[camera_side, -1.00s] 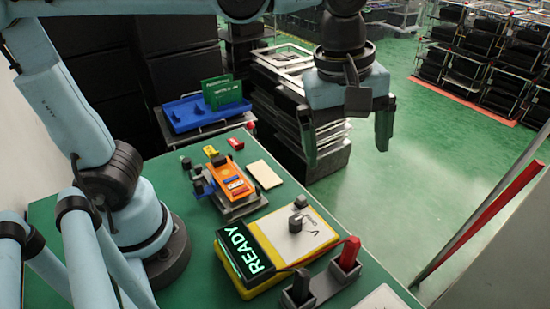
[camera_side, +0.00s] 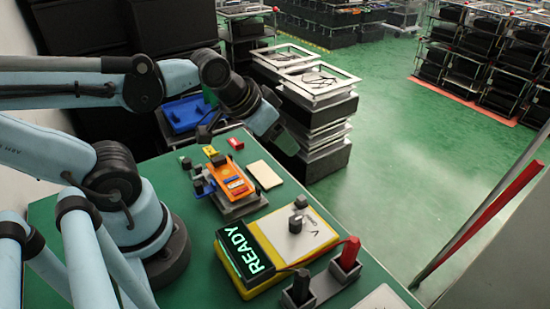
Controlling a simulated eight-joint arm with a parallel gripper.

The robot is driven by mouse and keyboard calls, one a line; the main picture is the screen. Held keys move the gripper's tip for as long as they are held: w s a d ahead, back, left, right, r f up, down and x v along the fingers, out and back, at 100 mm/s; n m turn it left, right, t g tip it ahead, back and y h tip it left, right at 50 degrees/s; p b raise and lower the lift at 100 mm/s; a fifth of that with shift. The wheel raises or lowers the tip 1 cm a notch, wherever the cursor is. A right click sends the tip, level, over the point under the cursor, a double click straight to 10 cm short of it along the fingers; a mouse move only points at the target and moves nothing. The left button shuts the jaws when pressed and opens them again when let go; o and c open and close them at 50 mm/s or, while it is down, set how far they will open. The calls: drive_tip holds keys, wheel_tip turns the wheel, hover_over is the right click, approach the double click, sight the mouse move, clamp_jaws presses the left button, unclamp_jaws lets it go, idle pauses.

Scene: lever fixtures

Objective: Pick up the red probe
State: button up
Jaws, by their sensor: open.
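The red probe (camera_side: 350,252) stands upright in a dark grey holder (camera_side: 330,286) at the front right of the green bench. A black probe (camera_side: 301,285) stands beside it in the same holder. A yellow meter (camera_side: 262,284) with a lit READY display (camera_side: 244,249) and a dial lies just left of the holder. A red lead runs between meter and probe. My gripper (camera_side: 248,138) is open and seems empty, above the far end of the bench, well away from the red probe. Its fingers are partly hard to make out.
An orange fixture (camera_side: 233,182) sits mid-bench, with a pale flat block (camera_side: 265,175) to its right. Small yellow (camera_side: 210,150) and red (camera_side: 236,143) blocks lie behind it. A blue tray (camera_side: 185,114) is at the back. Stacked frames (camera_side: 318,120) stand beyond the bench.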

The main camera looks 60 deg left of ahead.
drive_tip(key=shift+c, duration=0.6)
drive_tip(key=shift+d, duration=0.1)
drive_tip(key=m+g+h, duration=0.2)
drive_tip(key=m+g, duration=0.1)
drive_tip(key=m, duration=0.3)
approach(355, 249)
drive_tip(key=a, duration=0.1)
drive_tip(key=shift+x, duration=6.2)
clamp_jaws()
drive_tip(key=shift+r, duration=0.15)
